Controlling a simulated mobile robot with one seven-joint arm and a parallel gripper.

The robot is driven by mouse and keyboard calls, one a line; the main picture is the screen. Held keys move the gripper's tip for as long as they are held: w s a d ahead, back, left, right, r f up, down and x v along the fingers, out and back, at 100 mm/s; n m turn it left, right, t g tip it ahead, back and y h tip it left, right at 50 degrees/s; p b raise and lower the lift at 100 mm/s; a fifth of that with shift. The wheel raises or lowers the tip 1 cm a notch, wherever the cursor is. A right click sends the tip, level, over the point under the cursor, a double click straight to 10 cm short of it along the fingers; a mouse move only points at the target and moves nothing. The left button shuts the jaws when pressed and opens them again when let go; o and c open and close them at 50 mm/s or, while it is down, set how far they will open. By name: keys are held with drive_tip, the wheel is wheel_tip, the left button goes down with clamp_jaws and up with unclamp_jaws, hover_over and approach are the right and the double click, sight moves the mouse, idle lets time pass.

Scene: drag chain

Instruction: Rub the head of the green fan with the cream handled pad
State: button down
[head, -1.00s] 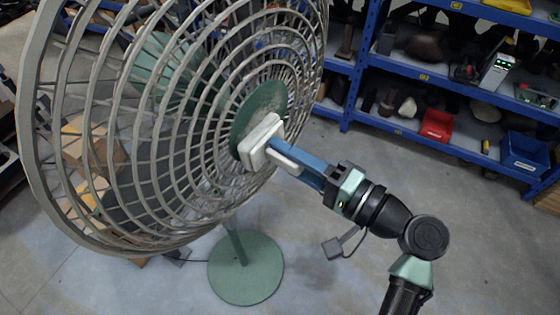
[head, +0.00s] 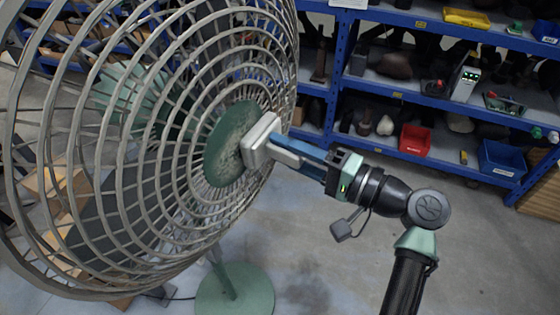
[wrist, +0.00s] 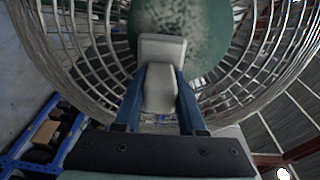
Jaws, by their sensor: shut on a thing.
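The green fan has a large round grey wire cage (head: 130,170) that fills the left of the head view. Its green centre disc (head: 228,143) carries pale, dusty speckles, and the disc also shows at the top of the wrist view (wrist: 205,35). The fan stands on a round green base (head: 236,292). My gripper (head: 300,155) has blue fingers shut on the handle of the cream pad (head: 262,140). The pad is at the right edge of the disc; whether it touches cannot be told. In the wrist view the pad (wrist: 161,47) lies before the disc, its handle between my fingers.
Blue shelving (head: 340,75) stands behind, with a red bin (head: 414,140), a blue bin (head: 502,158) and tools. Cardboard boxes (head: 50,185) lie behind the cage at left. The grey floor right of the fan base is clear.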

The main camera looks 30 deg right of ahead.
drive_tip(key=shift+w+d, duration=0.4)
drive_tip(key=shift+d, duration=0.2)
drive_tip(key=shift+r+p, duration=0.75)
drive_tip(key=shift+r, duration=0.35)
drive_tip(key=shift+s+a+r+p, duration=1.05)
drive_tip(key=shift+s+a+p, duration=1.85)
drive_tip(key=shift+a, duration=2.4)
drive_tip(key=shift+w+d+f+b, duration=0.1)
drive_tip(key=shift+w+d+b, duration=0.75)
drive_tip(key=shift+d, duration=0.95)
drive_tip(key=shift+w+d+r+b, duration=0.1)
drive_tip(key=shift+w+d+b, duration=0.4)
drive_tip(key=shift+w+d, duration=0.95)
drive_tip(key=shift+w+d+f+b, duration=0.1)
drive_tip(key=shift+w+d+b, duration=0.55)
drive_tip(key=shift+d, duration=1.5)
drive_tip(key=shift+s, duration=0.1)
drive_tip(key=v, duration=0.6)
drive_tip(key=shift+p, duration=0.3)
drive_tip(key=shift+s, duration=0.1)
